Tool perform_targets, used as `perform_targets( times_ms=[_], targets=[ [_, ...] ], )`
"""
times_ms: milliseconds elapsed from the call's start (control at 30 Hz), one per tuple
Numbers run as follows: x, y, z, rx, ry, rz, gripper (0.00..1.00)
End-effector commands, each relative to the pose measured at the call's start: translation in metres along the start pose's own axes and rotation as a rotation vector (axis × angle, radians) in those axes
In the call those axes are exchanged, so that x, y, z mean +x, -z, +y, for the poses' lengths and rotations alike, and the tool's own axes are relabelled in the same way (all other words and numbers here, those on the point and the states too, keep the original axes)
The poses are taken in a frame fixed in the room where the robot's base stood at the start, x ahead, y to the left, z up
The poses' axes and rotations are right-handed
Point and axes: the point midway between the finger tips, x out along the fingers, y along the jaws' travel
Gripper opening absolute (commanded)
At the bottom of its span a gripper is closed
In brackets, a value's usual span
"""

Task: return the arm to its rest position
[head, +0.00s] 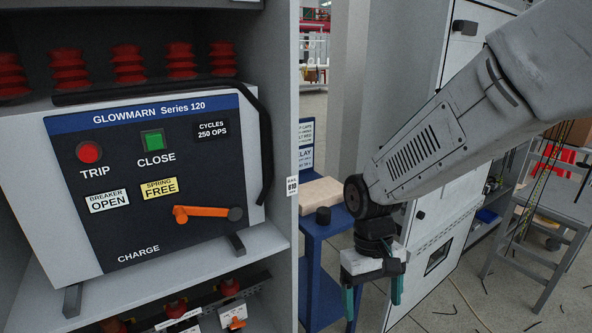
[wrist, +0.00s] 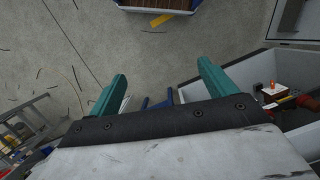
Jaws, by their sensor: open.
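My gripper (head: 372,290) hangs from my arm, pointing down, to the right of the breaker unit in the head view. Its two teal fingers are apart and nothing shows between them. In the wrist view the open gripper (wrist: 165,90) is above the floor, its fingers well separated. My arm comes in from the upper right in the head view and is bent at the wrist. The breaker unit (head: 80,190) sits on a cabinet shelf at the left, apart from my gripper. Its labels read "BREAKER OPEN" and "SPRING FREE".
A blue stand (head: 313,270) with a beige block (head: 322,192) on it is left of my gripper. A light cabinet (head: 440,210) is behind my arm. A grey stool (head: 570,205) stands at the right. Open floor (head: 480,300) lies at the lower right.

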Motion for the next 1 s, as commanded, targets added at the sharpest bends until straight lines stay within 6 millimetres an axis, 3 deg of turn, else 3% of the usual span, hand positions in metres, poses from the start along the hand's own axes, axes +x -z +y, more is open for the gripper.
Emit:
perform_targets(
  times_ms=[100, 300, 500, 700, 1000],
  targets=[
    [-0.026, -0.047, 0.018, 0.038, 0.008, 0.011, 0.84],
    [-0.053, -0.119, 0.039, 0.105, 0.019, 0.052, 0.84],
    [-0.068, -0.174, 0.052, 0.186, 0.022, 0.167, 0.84],
    [-0.083, -0.202, 0.062, 0.260, 0.016, 0.316, 0.84],
    [-0.095, -0.212, 0.068, 0.304, 0.010, 0.388, 0.84]
  ],
)
